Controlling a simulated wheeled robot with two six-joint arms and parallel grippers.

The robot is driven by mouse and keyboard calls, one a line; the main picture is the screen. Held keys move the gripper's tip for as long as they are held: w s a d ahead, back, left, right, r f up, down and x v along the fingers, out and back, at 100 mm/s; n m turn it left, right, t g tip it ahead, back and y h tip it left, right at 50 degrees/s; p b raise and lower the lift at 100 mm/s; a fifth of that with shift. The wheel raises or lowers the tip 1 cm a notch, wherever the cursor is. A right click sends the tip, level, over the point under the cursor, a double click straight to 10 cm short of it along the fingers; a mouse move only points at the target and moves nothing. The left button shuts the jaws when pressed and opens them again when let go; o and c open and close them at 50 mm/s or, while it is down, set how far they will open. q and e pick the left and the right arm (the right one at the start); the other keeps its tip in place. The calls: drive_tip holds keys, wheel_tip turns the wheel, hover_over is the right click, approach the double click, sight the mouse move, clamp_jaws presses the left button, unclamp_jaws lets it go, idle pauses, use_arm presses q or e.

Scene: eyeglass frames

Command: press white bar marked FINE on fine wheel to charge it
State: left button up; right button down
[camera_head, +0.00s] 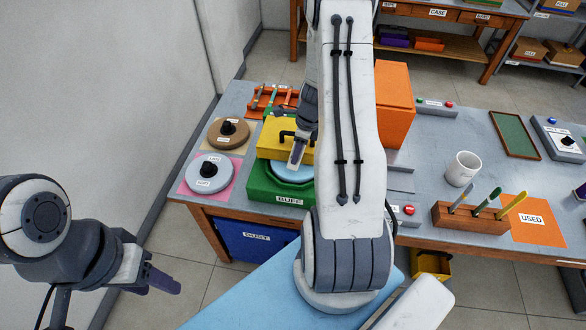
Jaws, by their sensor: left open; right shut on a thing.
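A green machine marked BUFF (262,189) stands on the table with a yellow hood (270,134) behind. A pale blue wheel (284,174) shows in it, partly covered by my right gripper and arm. Its label is not visible, so I cannot tell if it is the fine wheel. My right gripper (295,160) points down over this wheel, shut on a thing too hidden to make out. I cannot tell whether it touches the wheel. I cannot pick out a FINE marking on any bar. My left gripper (164,283) is open and empty, left of the table.
Brown (240,140) and pale blue (210,186) discs with black knobs lie left of the machine. An orange rack (252,103) stands behind it. An orange box (394,105), a mug (462,168) and a wooden tool holder (460,218) stand to the right.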

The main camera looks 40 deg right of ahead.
drive_tip(key=shift+r+p, duration=2.8)
drive_tip(key=shift+r, duration=0.25)
drive_tip(key=shift+f, duration=0.1)
drive_tip(key=shift+w+a+f+n, duration=0.1)
drive_tip(key=shift+a+f+n, duration=0.05)
drive_tip(key=shift+a+n, duration=0.15)
drive_tip(key=a+f+n+g+b, duration=0.2)
drive_tip(key=a+f+n+b, duration=0.2)
drive_tip(key=a+n, duration=0.6)
drive_tip(key=s+a+f+n+g+h+b, duration=0.1)
drive_tip(key=a+f+n+b, duration=0.4)
drive_tip(key=a+n, duration=0.5)
drive_tip(key=n+b, duration=0.1)
drive_tip(key=n, duration=0.7)
drive_tip(key=shift+s+a+f+n+g+h, duration=0.2)
drive_tip(key=shift+a+n+g+h, duration=0.1)
drive_tip(key=shift+g, duration=0.1)
